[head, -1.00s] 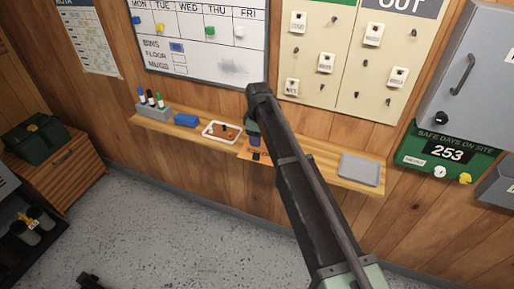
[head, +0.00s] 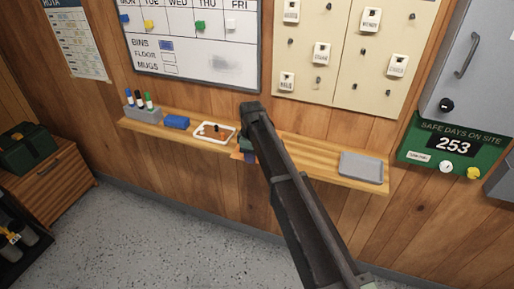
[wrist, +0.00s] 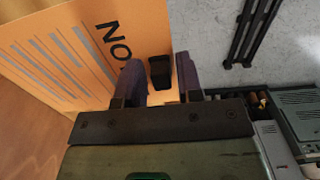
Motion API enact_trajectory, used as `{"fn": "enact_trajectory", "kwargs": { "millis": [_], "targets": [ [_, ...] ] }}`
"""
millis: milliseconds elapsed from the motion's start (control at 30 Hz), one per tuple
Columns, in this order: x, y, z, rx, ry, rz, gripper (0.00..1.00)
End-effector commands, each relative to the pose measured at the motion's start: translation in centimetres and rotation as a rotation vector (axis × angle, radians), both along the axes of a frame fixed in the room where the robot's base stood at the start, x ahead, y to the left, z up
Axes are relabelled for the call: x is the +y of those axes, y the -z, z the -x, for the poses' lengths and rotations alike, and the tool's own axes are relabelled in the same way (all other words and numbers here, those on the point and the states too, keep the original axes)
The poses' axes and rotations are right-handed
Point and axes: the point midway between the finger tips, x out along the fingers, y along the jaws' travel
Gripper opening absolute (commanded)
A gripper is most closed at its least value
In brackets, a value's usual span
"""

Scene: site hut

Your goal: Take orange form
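The orange form (wrist: 62,48) fills the upper left of the wrist view, with grey printed lines and large dark letters "NO" partly cut off by my gripper. In the head view only a sliver of the orange form (head: 236,156) shows at the shelf's front edge, beside my arm. My gripper (wrist: 160,75) has its two purple-grey fingers apart, one on each side of a small black clip-like piece (wrist: 160,70). Narrow gaps seem to show between the piece and the fingers. Whether the piece is fixed to the form is unclear. My arm hides most of this spot in the head view.
The wooden shelf (head: 305,163) holds a marker holder (head: 143,112), a blue block (head: 177,122), a white tray (head: 214,132) of small items and a grey tray (head: 361,168). A whiteboard (head: 190,75) and tag board (head: 345,75) hang above. Floor below is open.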

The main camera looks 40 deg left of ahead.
Motion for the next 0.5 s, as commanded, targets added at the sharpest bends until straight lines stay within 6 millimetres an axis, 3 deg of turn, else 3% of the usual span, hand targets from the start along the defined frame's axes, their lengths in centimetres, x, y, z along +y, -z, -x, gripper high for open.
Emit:
{"fn": "enact_trajectory", "kwargs": {
  "millis": [33, 200, 500],
  "targets": [
    [0.00, -0.02, 0.00, 0.000, 0.000, 0.000, 0.26],
    [0.00, -0.01, 0.00, 0.000, 0.000, 0.000, 0.00],
    [-0.04, -0.27, 0.08, 0.000, 0.000, 0.000, 0.00]
  ]
}}
